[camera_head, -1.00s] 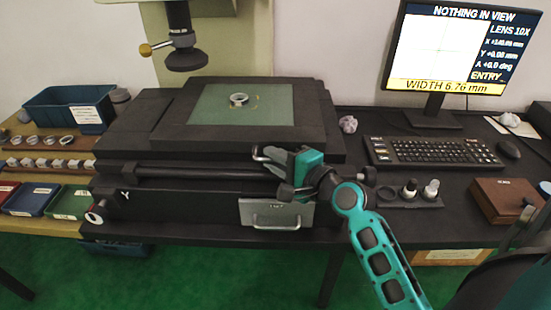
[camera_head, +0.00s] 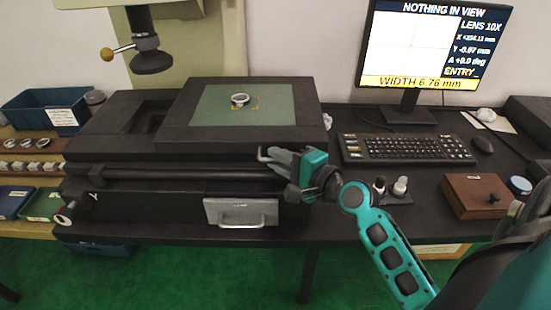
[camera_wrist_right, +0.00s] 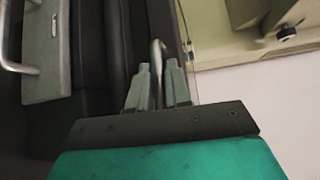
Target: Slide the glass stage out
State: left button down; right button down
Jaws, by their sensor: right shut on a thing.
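The glass stage (camera_head: 272,105) is a greenish plate in a dark frame on the measuring bench, and it sits right of the lens (camera_head: 152,62). A metal ring (camera_head: 239,100) lies on the glass. My right gripper (camera_head: 272,154) is at the front of the stage, below its dark frame. In the right wrist view its fingers (camera_wrist_right: 157,88) are shut on a thin metal handle (camera_wrist_right: 157,52). The handle's end also shows in the head view (camera_head: 262,154). My left gripper is not in view.
A grey plate with a handle (camera_head: 240,212) is on the bench front. The keyboard (camera_head: 405,148), monitor (camera_head: 435,45) and a brown box (camera_head: 480,195) stand to the right. A blue bin (camera_head: 45,110) and several rings are at the left.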

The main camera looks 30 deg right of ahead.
jog(key=shift+d, duration=0.1)
jog(key=c, duration=1.3)
grip_release()
jog(key=shift+o, duration=0.6)
jog(key=shift+s, duration=0.15)
jog(key=b+v, duration=0.2)
jog(key=v, duration=1)
jog(key=shift+s, duration=0.35)
